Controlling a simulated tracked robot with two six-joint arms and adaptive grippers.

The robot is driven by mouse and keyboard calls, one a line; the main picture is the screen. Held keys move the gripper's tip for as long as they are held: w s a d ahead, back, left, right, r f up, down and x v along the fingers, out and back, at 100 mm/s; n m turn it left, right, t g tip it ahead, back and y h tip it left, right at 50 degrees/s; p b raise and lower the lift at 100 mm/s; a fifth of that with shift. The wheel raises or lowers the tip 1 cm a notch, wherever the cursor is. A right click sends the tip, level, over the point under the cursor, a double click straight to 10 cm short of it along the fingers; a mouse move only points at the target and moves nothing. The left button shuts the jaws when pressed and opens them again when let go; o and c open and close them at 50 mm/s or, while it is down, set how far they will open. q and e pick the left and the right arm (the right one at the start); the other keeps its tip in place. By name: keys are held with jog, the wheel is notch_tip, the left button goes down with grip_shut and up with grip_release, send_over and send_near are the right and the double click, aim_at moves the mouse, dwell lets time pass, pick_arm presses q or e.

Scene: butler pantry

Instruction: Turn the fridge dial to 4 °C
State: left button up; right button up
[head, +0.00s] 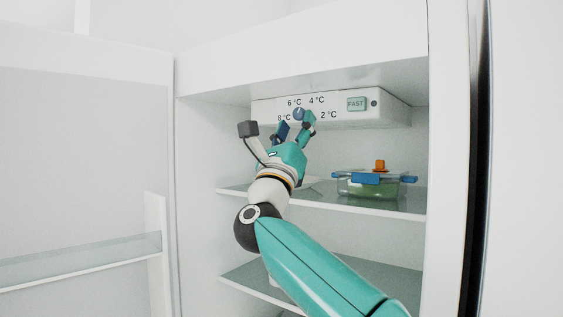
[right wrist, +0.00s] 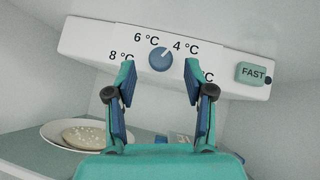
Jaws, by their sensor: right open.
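The fridge dial (head: 298,114) is a small round blue-grey knob on the white control panel (head: 345,106) under the fridge ceiling. In the right wrist view the dial (right wrist: 161,60) sits among the printed marks 8, 6, 4 and 2 °C, the last partly hidden by a finger. A faint pale mark on it seems to point up and right, toward 4 °C, but it is too small to be sure. My right gripper (head: 295,125) is open and empty in front of the panel; its fingers (right wrist: 160,78) stand either side of and just below the dial in the wrist view.
A green FAST button (head: 357,104) is right of the dial. A glass container with blue clips (head: 357,191) stands on the upper shelf (head: 330,199). A plate (right wrist: 62,129) with round food lies at the wrist view's left. The open door (head: 80,200) is at left.

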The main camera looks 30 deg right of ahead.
jog(key=v, duration=0.9)
jog(key=shift+f, duration=0.25)
jog(key=shift+a+f, duration=0.1)
jog(key=shift+a, duration=0.05)
